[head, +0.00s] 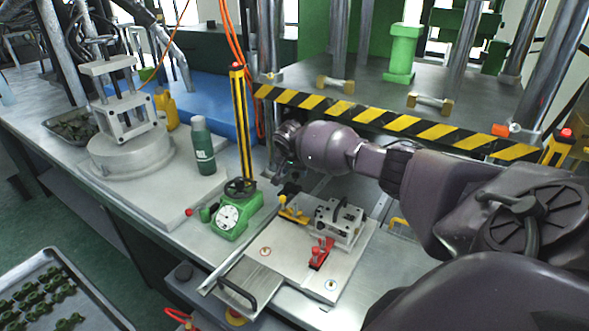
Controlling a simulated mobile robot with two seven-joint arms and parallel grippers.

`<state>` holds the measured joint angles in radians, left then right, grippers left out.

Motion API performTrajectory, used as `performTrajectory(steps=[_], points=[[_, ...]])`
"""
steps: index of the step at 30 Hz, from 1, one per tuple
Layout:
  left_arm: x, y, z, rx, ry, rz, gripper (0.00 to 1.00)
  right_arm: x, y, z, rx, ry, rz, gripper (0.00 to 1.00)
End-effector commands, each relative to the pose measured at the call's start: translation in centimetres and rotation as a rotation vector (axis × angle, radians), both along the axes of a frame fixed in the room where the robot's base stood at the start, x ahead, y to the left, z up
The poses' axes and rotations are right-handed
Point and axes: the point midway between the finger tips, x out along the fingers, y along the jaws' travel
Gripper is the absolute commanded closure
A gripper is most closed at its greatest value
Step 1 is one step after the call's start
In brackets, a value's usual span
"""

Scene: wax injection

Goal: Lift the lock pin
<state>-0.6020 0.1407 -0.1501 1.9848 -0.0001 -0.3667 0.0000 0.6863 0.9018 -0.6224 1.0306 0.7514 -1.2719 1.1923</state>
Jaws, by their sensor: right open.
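My right arm comes in from the right, and its dark right gripper (283,183) hangs over the back left part of the metal fixture plate (260,273). The gripper is open, and no object shows between its fingers. Just below it is a small yellow part (293,214) on the plate; a small gap seems to separate them. A silver mould block (338,222) with a dark handle sits to the right of it, and a red clamp (321,253) stands in front of the block. I cannot tell which small part is the lock pin. My left gripper is not in view.
A green dial gauge (235,213) and a green bottle (202,146) stand left of the plate. A yellow post (240,125) and a striped press edge (400,122) stand behind. A tray of green parts (85,285) is at bottom left.

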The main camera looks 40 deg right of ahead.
Motion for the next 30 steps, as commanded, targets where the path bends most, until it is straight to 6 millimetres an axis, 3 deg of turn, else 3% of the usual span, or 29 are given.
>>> performTrajectory(steps=[5,19,30], points=[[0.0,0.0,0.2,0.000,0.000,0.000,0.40,-0.3,0.4,1.4,0.000,-0.001,0.000,0.47],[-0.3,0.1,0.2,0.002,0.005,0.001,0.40,-1.7,3.0,8.5,0.001,-0.004,0.002,0.47],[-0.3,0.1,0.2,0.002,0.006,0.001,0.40,-2.1,3.5,10.0,0.000,-0.001,0.000,0.47]])
